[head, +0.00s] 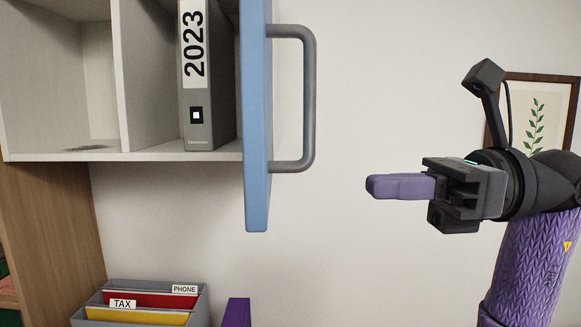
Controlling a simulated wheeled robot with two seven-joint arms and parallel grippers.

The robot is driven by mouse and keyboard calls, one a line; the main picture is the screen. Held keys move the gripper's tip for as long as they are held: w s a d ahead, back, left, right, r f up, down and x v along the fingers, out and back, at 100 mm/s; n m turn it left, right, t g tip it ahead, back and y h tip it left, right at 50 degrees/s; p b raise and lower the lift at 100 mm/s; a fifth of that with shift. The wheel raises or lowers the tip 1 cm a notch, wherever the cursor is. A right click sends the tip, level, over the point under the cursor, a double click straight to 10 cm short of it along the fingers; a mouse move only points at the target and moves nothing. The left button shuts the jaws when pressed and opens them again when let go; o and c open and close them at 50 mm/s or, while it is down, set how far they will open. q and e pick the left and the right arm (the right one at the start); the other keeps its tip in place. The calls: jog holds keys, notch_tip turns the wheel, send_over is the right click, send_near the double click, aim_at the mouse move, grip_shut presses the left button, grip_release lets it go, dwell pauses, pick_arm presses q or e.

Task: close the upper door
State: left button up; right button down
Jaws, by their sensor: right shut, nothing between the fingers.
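The upper door (256,120) is a blue panel seen nearly edge-on. It stands open at the right side of the white wall cabinet (185,155). A grey bar handle (309,100) is on the door's right-hand face. My right gripper (372,187) is to the right of the door and a little below the handle, apart from both. Its purple fingers are shut and empty, pointing left. My left gripper is not in view.
A grey binder marked 2023 (208,110) stands inside the cabinet. Below are a grey file box (200,308) with folders and a purple object (236,313). A framed plant picture (540,110) hangs behind my right arm. The wall between door and gripper is clear.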

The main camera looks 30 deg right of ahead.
aim_at(267, 188)
jog(key=p+x, duration=0.3)
jog(key=x, duration=0.4)
jog(key=shift+w+a+r, duration=0.1)
jog(key=shift+w+a, duration=0.05)
jog(key=shift+a, duration=0.2)
jog(key=shift+w+a, duration=0.15)
jog(key=shift+a, duration=0.25)
jog(key=shift+d, duration=0.1)
jog(key=shift+w, duration=0.1)
